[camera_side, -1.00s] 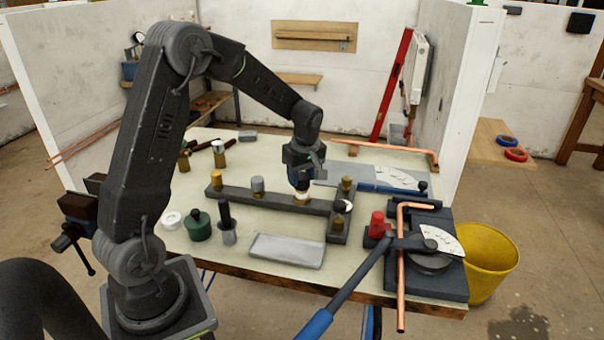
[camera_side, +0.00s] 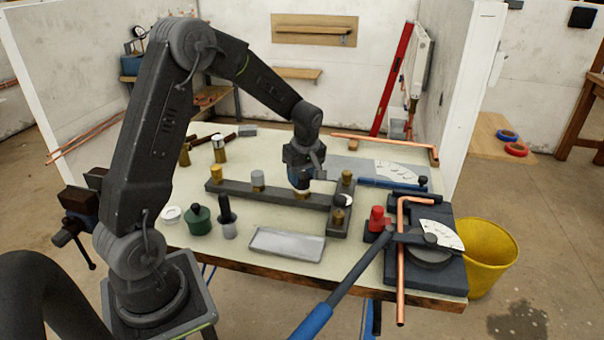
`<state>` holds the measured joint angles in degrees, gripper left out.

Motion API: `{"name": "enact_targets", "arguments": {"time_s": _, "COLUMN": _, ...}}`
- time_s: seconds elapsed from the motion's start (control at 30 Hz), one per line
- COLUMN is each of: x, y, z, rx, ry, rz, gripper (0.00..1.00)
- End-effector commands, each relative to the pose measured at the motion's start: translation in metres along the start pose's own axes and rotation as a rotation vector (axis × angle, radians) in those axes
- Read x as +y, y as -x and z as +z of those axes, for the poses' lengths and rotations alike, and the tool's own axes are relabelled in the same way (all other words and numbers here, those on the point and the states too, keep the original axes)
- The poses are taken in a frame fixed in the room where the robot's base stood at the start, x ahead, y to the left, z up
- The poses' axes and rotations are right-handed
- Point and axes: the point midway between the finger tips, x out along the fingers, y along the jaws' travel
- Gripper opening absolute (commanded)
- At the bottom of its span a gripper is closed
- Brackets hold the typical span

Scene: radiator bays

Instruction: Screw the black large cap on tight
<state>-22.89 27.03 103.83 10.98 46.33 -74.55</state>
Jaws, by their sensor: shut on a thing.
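My gripper (camera_side: 301,184) points straight down over the long dark grey manifold bar (camera_side: 231,189). It is shut on a dark piece, which I take for the black large cap; the fingers hide most of it. Directly below is a brass fitting (camera_side: 301,196) on the bar. A thin pale band shows between the dark piece and the brass. The cap looks upright and in line with the fitting; I cannot tell how far the threads are engaged.
Brass and grey posts stand on the bar, left (camera_side: 216,173) and right (camera_side: 346,177). In front are a green cap (camera_side: 199,221), a white ring (camera_side: 172,214), a black-topped piece (camera_side: 225,212) and an empty grey tray (camera_side: 286,243). A pipe bender (camera_side: 429,252) stands right.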

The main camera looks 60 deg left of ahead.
Motion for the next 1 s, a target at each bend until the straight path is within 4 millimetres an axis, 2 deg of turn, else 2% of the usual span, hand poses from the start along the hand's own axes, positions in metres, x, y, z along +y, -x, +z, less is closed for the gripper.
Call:
{"name": "enact_targets", "arguments": {"time_s": 0.07, "x": 0.000, "y": 0.000, "z": 0.000, "rx": 0.000, "ry": 0.000, "rz": 0.000, "gripper": 0.22}}
{"name": "enact_targets", "arguments": {"time_s": 0.1, "x": 0.000, "y": 0.000, "z": 0.000, "rx": 0.000, "ry": 0.000, "rz": 0.000, "gripper": 0.48}}
{"name": "enact_targets", "arguments": {"time_s": 0.4, "x": 0.000, "y": 0.000, "z": 0.000, "rx": 0.000, "ry": 0.000, "rz": 0.000, "gripper": 0.76}}
{"name": "enact_targets", "arguments": {"time_s": 0.73, "x": 0.001, "y": 0.007, "z": 0.000, "rx": 0.001, "ry": 0.000, "rz": 0.002, "gripper": 0.76}}
{"name": "enact_targets", "arguments": {"time_s": 0.87, "x": 0.001, "y": 0.026, "z": -0.001, "rx": 0.002, "ry": 0.000, "rz": 0.005, "gripper": 0.76}}
{"name": "enact_targets", "arguments": {"time_s": 1.0, "x": 0.001, "y": 0.057, "z": -0.001, "rx": 0.003, "ry": -0.001, "rz": 0.007, "gripper": 0.76}}
